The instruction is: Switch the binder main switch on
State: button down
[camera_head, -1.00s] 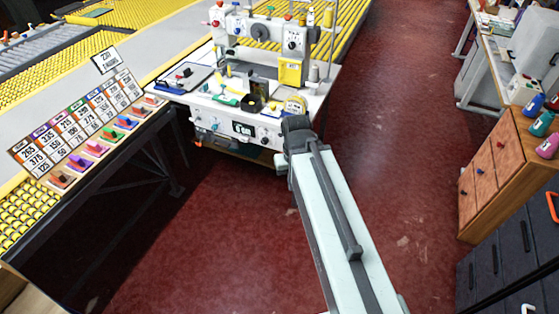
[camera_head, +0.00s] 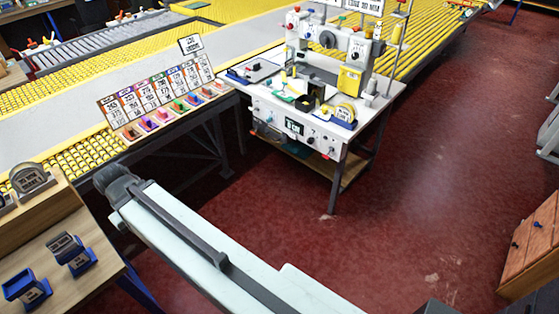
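The binder (camera_head: 327,62), a white sewing-type machine with a yellow block on its right, stands on a white table (camera_head: 262,92) right of centre. The front panel (camera_head: 275,117) of that table carries a dark display (camera_head: 293,126) and several small knobs. I cannot tell which control is the main switch, or its position. My arm reaches in from the lower right and ends in view at a dark joint, left of the binder and well apart from it. My gripper is not in view.
A sloped row of label cards with coloured clips (camera_head: 160,95) stands left of the binder, along yellow roller conveyors (camera_head: 85,158). A wooden bench (camera_head: 90,228) with blue holders is at lower left. A wooden drawer cabinet (camera_head: 535,245) is at right. Red floor (camera_head: 430,190) is clear between.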

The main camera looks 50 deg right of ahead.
aim_at(331, 148)
jog(key=u, duration=0.45)
jog(key=k, duration=1.05)
jog(key=z, duration=1.1)
jog(key=i, duration=1)
jog(key=z, duration=0.05)
